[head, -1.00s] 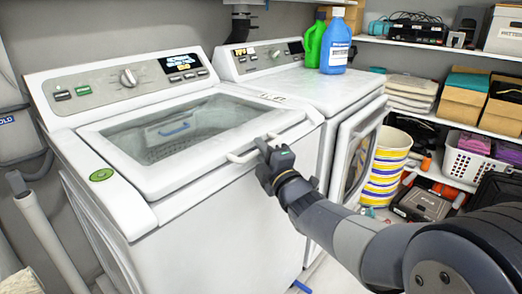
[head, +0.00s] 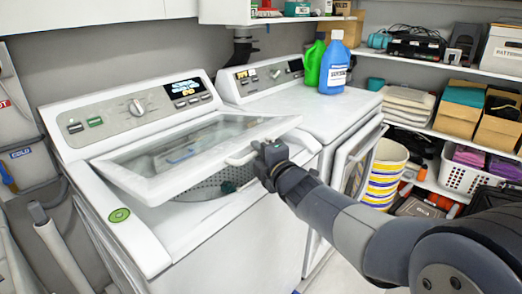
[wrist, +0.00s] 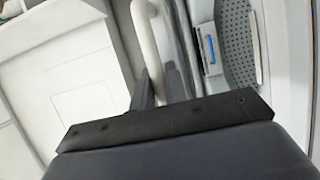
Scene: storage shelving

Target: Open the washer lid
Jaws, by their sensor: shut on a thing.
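The washer (head: 245,222) stands at the left, a white top-loader. Its glass lid (head: 128,182) is tilted partly up at the front, hinged at the back, and the drum (head: 212,186) shows in the gap below. My gripper (head: 258,155) is shut on the lid's white handle (head: 240,158) at the lid's front edge. In the wrist view the handle (wrist: 146,40) runs down between my fingers (wrist: 158,88). The part of the handle between the fingertips is partly hidden.
A dryer (head: 300,100) stands to the right with its front door (head: 352,160) ajar, close to my arm. Blue (head: 336,65) and green (head: 309,66) bottles stand on it. A striped bucket (head: 386,175) and loaded shelves are at right. A wall shelf (head: 215,12) hangs above.

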